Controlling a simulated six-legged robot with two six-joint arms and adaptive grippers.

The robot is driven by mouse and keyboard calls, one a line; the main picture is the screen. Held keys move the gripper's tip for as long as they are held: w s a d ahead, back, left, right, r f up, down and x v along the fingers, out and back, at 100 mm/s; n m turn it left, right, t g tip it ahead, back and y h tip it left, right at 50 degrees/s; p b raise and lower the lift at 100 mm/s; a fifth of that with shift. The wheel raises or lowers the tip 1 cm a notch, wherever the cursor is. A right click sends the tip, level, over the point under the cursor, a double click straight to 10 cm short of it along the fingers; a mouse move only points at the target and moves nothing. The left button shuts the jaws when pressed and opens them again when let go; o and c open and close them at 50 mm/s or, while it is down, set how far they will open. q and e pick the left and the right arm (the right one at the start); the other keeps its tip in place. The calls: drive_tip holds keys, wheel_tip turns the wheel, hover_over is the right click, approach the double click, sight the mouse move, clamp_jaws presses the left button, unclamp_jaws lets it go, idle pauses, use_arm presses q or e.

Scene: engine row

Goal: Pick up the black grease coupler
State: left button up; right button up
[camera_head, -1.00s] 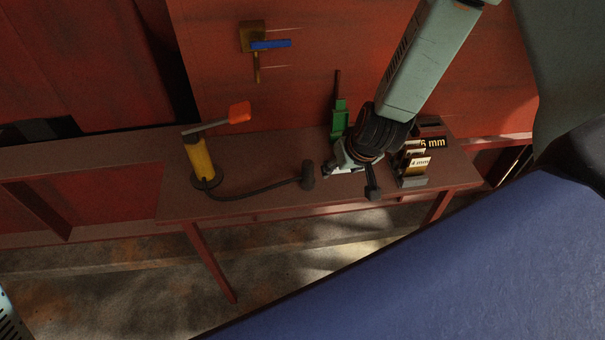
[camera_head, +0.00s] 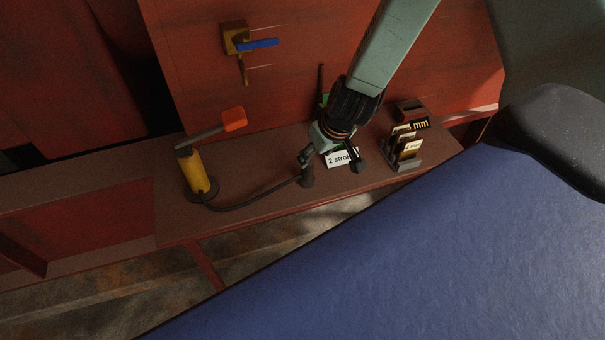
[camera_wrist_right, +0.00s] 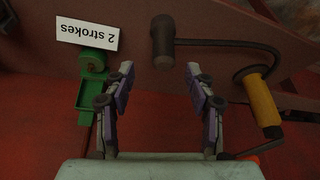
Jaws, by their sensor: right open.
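The black grease coupler (camera_head: 307,177) stands on the brown bench at the end of a dark hose (camera_head: 250,201). The hose runs to a yellow grease pump (camera_head: 195,172) with an orange-ended lever. My right gripper (camera_head: 332,162) is open above the bench, with one finger beside or over the coupler's top in the head view. In the right wrist view the coupler (camera_wrist_right: 163,44) shows just beyond the gap between the open fingertips (camera_wrist_right: 160,70). Nothing is held; contact cannot be told. My left gripper is not in view.
A "2 strokes" card (camera_head: 339,158) and a green tool (camera_wrist_right: 92,80) are close to the right gripper. A rack of labelled cards (camera_head: 405,150) stands to the right. A large blue surface (camera_head: 400,270) fills the lower right. The bench (camera_head: 245,178) has bare room left of the coupler.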

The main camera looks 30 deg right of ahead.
sight(312, 162)
drive_tip(key=shift+s+f+n+b, duration=0.1)
drive_tip(key=shift+f+n+b, duration=0.2)
drive_tip(key=shift+f+b, duration=0.65)
drive_tip(key=shift+w+f+b, duration=0.35)
drive_tip(key=shift+w+f, duration=0.2)
drive_tip(key=shift+b+x, duration=0.75)
drive_tip(key=shift+x, duration=0.1)
drive_tip(key=shift+w+a+f+b, duration=0.15)
drive_tip(key=shift+a+f+b, duration=0.1)
drive_tip(key=shift+f+b, duration=0.35)
drive_tip(key=shift+w+f+b, duration=0.15)
drive_tip(key=shift+f+b, duration=0.1)
drive_tip(key=shift+b, duration=0.15)
drive_tip(key=shift+w+f, duration=0.45)
drive_tip(key=shift+w, duration=0.05)
drive_tip(key=shift+s+r, duration=0.1)
drive_tip(key=shift+s, duration=0.05)
drive_tip(key=shift+s+r, duration=0.15)
drive_tip(key=shift+c, duration=1.3)
drive_tip(key=shift+w+f, duration=0.2)
drive_tip(key=shift+w, duration=0.05)
drive_tip(key=c, duration=0.5)
drive_tip(key=shift+s+r, duration=0.15)
drive_tip(key=shift+s, duration=0.05)
clamp_jaws()
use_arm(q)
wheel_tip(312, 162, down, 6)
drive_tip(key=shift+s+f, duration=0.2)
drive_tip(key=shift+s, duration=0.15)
